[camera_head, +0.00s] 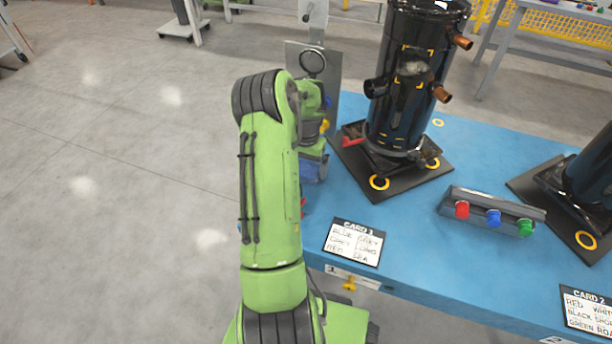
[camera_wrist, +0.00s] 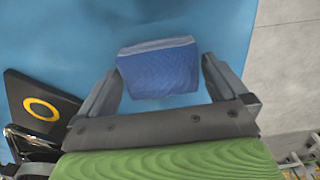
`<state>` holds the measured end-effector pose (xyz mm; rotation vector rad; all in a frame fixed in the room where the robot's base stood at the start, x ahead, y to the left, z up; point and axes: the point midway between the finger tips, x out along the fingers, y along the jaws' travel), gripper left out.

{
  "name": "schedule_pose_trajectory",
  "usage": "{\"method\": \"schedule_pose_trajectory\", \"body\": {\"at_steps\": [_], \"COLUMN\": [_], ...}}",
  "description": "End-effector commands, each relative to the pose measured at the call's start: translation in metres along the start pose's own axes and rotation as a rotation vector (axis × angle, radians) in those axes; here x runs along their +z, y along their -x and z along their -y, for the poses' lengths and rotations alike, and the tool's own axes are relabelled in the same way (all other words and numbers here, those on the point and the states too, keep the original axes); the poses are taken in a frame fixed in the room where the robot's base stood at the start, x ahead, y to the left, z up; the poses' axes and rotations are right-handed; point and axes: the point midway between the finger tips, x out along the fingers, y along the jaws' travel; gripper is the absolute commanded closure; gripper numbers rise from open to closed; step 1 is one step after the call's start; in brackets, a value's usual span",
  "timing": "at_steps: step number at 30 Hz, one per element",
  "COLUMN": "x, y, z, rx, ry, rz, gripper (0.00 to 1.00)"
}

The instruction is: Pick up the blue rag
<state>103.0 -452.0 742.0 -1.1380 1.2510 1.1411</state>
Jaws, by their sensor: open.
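The blue rag (camera_wrist: 158,70) shows in the wrist view as a folded, block-like bundle on the blue table top. My gripper (camera_wrist: 160,78) is open, with one finger on each side of the rag. I cannot tell whether the fingers touch it. In the head view my green arm reaches over the left edge of the table, and the rag (camera_head: 312,170) shows partly below the wrist. My arm hides much of the gripper there.
A black compressor (camera_head: 408,85) stands on a dark base right of my arm. A holder with red, blue and green knobs (camera_head: 492,212) lies farther right. Card 1 (camera_head: 354,242) lies at the front edge of the blue table (camera_head: 420,255). Open floor lies left.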

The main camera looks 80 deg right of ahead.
Motion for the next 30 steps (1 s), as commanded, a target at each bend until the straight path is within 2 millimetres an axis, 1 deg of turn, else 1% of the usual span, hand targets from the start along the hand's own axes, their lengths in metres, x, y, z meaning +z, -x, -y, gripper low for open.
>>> {"method": "schedule_pose_trajectory", "body": {"at_steps": [1,6,14,20,23,30], "x": [0.000,0.000,0.000,0.000,-0.001,-0.001], "y": [-0.005,-0.003,-0.003,-0.002,0.011,0.073], "z": [0.000,0.000,0.000,0.000,0.000,0.001], "rx": [0.000,-0.001,-0.001,-0.001,-0.002,-0.003], "ry": [0.000,0.000,0.000,0.000,0.000,0.001], "rz": [-0.001,-0.002,-0.002,-0.002,-0.004,-0.004], "gripper": [0.00,0.00,0.40,0.40,0.40,0.40]}}
